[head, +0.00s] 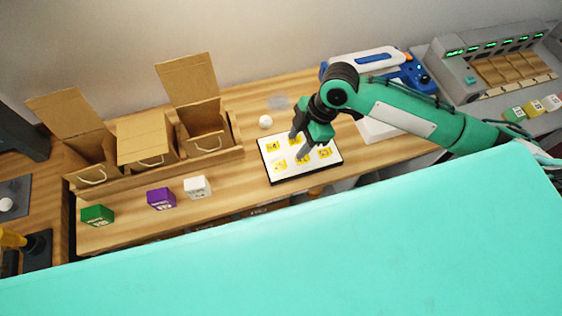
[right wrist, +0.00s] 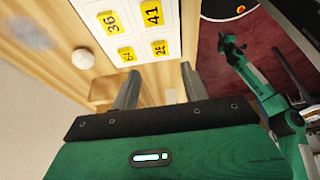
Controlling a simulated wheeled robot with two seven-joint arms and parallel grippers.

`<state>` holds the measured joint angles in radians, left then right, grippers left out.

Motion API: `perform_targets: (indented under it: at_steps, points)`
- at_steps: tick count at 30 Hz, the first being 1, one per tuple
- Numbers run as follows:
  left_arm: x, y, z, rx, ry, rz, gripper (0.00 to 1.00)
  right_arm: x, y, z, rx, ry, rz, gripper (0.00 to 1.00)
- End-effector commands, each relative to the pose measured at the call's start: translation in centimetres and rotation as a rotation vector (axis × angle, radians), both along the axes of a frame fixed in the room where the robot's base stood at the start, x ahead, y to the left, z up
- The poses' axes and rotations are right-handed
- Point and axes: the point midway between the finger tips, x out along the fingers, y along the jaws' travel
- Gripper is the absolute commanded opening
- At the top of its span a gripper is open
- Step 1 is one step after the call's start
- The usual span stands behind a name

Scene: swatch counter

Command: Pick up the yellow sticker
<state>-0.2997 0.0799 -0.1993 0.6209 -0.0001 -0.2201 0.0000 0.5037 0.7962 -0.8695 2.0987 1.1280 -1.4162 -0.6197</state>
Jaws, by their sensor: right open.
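A white sheet with a dark border (head: 293,177) lies on the wooden counter and carries several yellow stickers with black numbers. One yellow sticker (head: 280,165) shows at the sheet's front left, another (head: 272,146) at its back left.
A white ball (head: 265,121) sits behind the sheet. Open cardboard boxes (head: 145,148) stand at the left, with green (head: 97,215), purple (head: 160,199) and white (head: 197,187) cubes in front. A blue and white device (head: 375,62) and a grey machine (head: 470,75) are at the right.

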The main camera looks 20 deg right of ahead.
Motion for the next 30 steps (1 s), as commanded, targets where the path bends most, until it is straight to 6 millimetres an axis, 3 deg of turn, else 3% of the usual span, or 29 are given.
perform_targets:
  at_steps: [3,11,19,28,30]
  points:
    - [0.0,0.0,0.5,0.0,0.0,0.0,0.0,0.0,0.8,-1.6,0.001,0.002,0.0,0.45]
    - [0.0,0.0,1.3,0.0,0.0,0.0,0.0,-0.1,1.4,-3.4,0.001,0.004,-0.001,0.45]
    - [-0.1,0.0,2.9,0.0,0.001,-0.001,0.0,0.0,2.4,-7.1,0.001,0.001,-0.002,0.45]
    - [-0.1,0.0,2.8,0.0,0.001,-0.001,0.0,0.0,2.6,-7.8,0.0,-0.002,-0.001,0.45]
    - [-0.1,0.0,2.8,0.0,0.001,-0.001,0.0,0.0,2.6,-7.8,0.0,-0.002,-0.001,0.34]
